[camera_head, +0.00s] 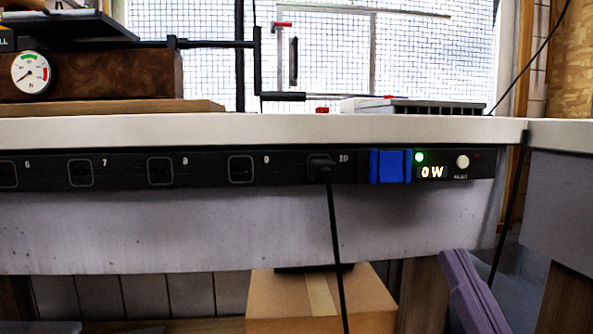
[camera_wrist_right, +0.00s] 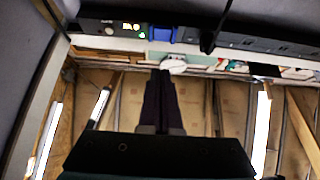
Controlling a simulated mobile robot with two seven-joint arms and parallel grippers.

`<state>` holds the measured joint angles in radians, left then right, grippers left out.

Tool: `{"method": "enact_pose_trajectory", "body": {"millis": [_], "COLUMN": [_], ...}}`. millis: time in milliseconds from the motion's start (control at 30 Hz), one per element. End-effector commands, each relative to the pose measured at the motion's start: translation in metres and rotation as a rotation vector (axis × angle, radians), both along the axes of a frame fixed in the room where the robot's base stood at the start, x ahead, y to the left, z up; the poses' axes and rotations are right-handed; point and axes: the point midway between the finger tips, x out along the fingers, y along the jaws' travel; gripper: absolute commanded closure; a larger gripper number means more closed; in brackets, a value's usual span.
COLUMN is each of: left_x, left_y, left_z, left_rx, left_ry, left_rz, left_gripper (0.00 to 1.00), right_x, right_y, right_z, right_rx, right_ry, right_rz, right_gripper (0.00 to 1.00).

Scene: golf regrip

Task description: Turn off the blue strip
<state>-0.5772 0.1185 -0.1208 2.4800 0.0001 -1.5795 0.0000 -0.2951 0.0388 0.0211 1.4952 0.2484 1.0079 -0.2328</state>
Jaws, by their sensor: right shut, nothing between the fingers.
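The black power strip (camera_head: 120,171) runs along the front edge under the white worktop. Its blue switch (camera_head: 390,166) is near the right end, beside a lit green light (camera_head: 419,157) and a display reading 0 W (camera_head: 432,172). The blue switch also shows at the top of the right wrist view (camera_wrist_right: 161,34). My right gripper (camera_head: 453,254) is below and right of the switch, apart from it, with its purple fingers pointing up. In the right wrist view its fingers (camera_wrist_right: 161,74) are closed together and empty. My left gripper is not in view.
A black plug (camera_head: 321,168) sits in outlet 10, its cord (camera_head: 338,260) hanging down left of the switch. A white reset button (camera_head: 462,162) is to the right. A cardboard box (camera_head: 300,308) stands below. The worktop edge (camera_head: 250,130) overhangs the strip.

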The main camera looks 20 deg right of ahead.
Motion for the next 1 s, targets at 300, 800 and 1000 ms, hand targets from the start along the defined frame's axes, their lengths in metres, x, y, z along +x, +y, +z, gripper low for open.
{"method": "enact_pose_trajectory", "body": {"millis": [300,800,1000], "left_x": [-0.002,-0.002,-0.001], "left_y": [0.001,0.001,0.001], "left_z": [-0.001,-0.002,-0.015], "left_rx": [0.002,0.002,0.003], "left_ry": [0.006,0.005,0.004], "left_rz": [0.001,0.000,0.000], "left_gripper": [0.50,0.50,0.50], "right_x": [0.000,0.063,0.095], "right_y": [0.000,-0.015,-0.023], "right_z": [0.000,0.048,0.052], "right_rx": [0.000,0.000,-0.001], "right_ry": [-0.003,-0.008,-0.005], "right_rz": [-0.001,0.000,0.000], "right_gripper": [1.00,1.00,1.00]}}
